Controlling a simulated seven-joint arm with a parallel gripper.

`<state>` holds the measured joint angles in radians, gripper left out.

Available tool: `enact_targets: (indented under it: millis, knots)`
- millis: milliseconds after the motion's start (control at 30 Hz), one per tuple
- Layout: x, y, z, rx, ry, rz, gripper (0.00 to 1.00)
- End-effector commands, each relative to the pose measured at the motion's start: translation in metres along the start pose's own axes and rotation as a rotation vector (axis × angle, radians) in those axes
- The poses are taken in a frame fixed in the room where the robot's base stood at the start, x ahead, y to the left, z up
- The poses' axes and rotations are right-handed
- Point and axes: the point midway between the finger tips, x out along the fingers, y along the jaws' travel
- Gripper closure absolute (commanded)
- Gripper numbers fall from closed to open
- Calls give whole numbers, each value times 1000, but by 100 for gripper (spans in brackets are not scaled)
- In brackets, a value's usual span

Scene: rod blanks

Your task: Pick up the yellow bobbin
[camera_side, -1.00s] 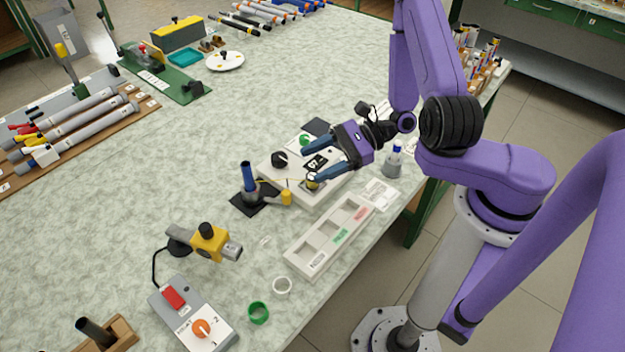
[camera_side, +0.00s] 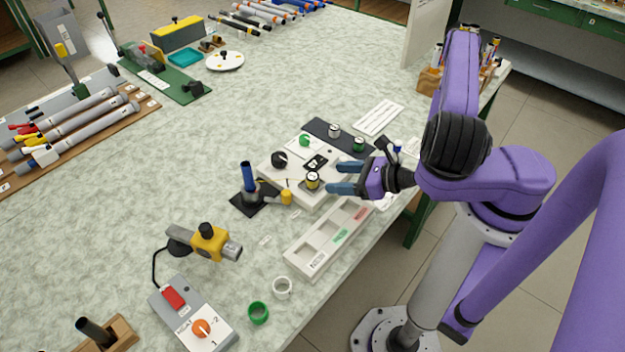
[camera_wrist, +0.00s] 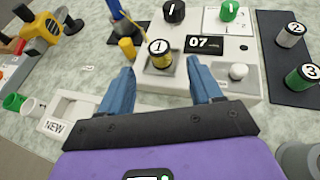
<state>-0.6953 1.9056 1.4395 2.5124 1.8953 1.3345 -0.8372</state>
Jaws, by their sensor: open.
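The yellow bobbin (camera_side: 312,180) stands upright on the front part of the white instrument box (camera_side: 289,159). In the wrist view the yellow bobbin (camera_wrist: 160,55) has a white top marked 1 and sits on a grey square plate. My gripper (camera_side: 343,179) is open and empty, just to the right of the bobbin in the side view. In the wrist view its two blue fingers (camera_wrist: 158,72) point toward the bobbin, which stands just beyond the gap between the fingertips. I cannot see either finger touching it.
A dark mat (camera_side: 328,130) behind holds the silver bobbin (camera_wrist: 290,34) marked 2 and the green bobbin (camera_wrist: 303,76) marked 3. A blue post (camera_side: 248,177) with a yellow part stands left of the box. A white compartment tray (camera_side: 300,262) lies in front.

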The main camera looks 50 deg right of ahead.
Motion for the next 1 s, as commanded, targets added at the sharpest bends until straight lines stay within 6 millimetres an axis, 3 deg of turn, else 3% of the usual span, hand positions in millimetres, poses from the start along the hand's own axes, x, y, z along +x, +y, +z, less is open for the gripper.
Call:
enact_targets:
  millis: [367,733,1000]
  knots:
    - [17,2,1,-6,-4,6,36]
    - [59,1,1,-9,-4,5,36]
    - [66,1,2,-3,-4,1,36]
